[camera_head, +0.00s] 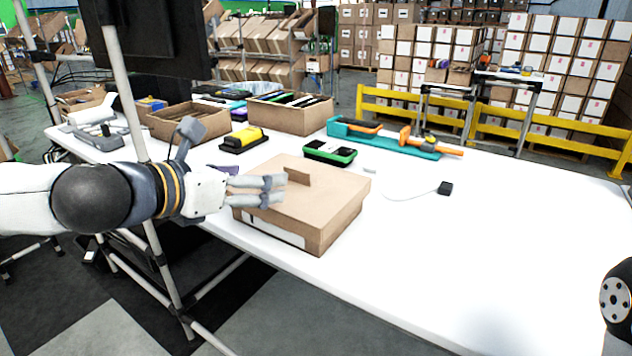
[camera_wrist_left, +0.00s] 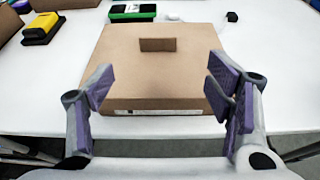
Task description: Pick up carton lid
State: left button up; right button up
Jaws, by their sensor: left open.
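A brown cardboard carton stands on the white table, with its flat lid (camera_head: 325,199) on top. A small upright cardboard tab (camera_head: 298,176) rises from the lid; it also shows in the left wrist view (camera_wrist_left: 157,45). My left gripper (camera_head: 283,188) is at the left part of the lid, its fingers pointing right toward the tab. In the left wrist view my left gripper (camera_wrist_left: 160,95) is open, with purple pads on either side of the near part of the lid (camera_wrist_left: 150,75). Nothing is between the pads. My right gripper is out of view.
Behind the carton lie a green-and-black device (camera_head: 330,152), a yellow-and-black device (camera_head: 244,139), a teal tray (camera_head: 400,143) and open boxes (camera_head: 290,115). A black plug with a white cable (camera_head: 445,188) lies to the right. The table's right part is clear. A pole stands at the left.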

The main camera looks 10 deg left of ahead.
pick_arm(q)
jog(key=b, duration=0.2)
send_near(296, 171)
jog(key=shift+w+d+f, duration=0.25)
jog(key=shift+w+f, duration=0.65)
jog(key=shift+w, duration=0.05)
jog(key=x, duration=0.4)
jog(key=r+x, duration=0.1)
jog(key=x, duration=0.1)
jog(key=shift+w+d+f, duration=0.1)
jog(key=shift+w+d, duration=0.1)
jog(key=shift+w, duration=0.2)
jog(key=shift+s, duration=0.1)
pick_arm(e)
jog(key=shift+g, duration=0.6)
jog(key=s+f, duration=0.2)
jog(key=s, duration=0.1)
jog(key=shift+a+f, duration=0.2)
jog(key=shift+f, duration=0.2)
pick_arm(q)
jog(key=c, duration=1.3)
